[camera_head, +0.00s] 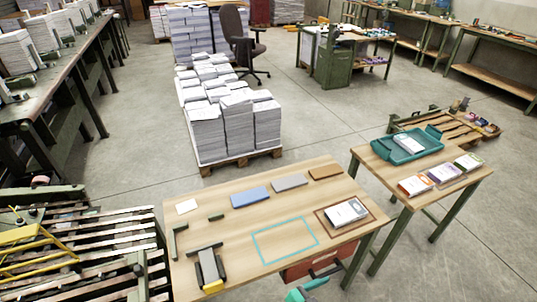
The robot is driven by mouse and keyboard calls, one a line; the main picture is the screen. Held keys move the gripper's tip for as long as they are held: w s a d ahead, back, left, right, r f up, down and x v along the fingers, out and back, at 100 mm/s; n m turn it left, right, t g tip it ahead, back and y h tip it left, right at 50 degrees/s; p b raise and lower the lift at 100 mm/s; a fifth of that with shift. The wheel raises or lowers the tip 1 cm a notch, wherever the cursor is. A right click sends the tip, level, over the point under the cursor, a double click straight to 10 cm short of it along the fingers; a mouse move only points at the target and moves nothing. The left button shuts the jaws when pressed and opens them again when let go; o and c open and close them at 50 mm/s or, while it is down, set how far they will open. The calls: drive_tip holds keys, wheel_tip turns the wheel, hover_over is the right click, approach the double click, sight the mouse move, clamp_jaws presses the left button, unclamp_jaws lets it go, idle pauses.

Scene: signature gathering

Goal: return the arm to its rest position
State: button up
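I see no arm or gripper of mine that I can make out for certain. A wooden work table (235,233) stands in the lower middle. On it a white booklet (346,212) lies inside a brown-outlined square (373,217). The teal-outlined rectangle (286,259) to its left is empty. Blue (251,197), grey (290,182) and brown (325,172) flat pieces lie along the far edge. A teal object (306,289) is partly cut off at the bottom edge; I cannot tell what it is.
A second table (387,173) at right holds a teal tray (407,146) with a booklet, and red, purple and green booklets beside it. A black device (209,267) stands on the near table. A red box (325,262) is by its front. Paper stacks (238,120) stand behind.

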drive_tip(key=s+a+f+n+t+y, duration=0.5)
drive_tip(key=s+a+n+y, duration=0.35)
drive_tip(key=s+a, duration=0.35)
drive_tip(key=s+a+r+n+t+y, duration=0.1)
drive_tip(key=s+a+r+t, duration=0.1)
drive_tip(key=s+a+r, duration=0.2)
drive_tip(key=s+a+r+n+t+y, duration=0.1)
drive_tip(key=s+a+r+n+y, duration=0.1)
drive_tip(key=s+r, duration=0.5)
wheel_tip(320, 180, up, 3)
drive_tip(key=shift+s+a+r+t, duration=0.1)
drive_tip(key=shift+s+a+t, duration=0.3)
drive_tip(key=shift+a, duration=0.45)
drive_tip(key=shift+r, duration=0.1)
drive_tip(key=shift+c, duration=0.7)
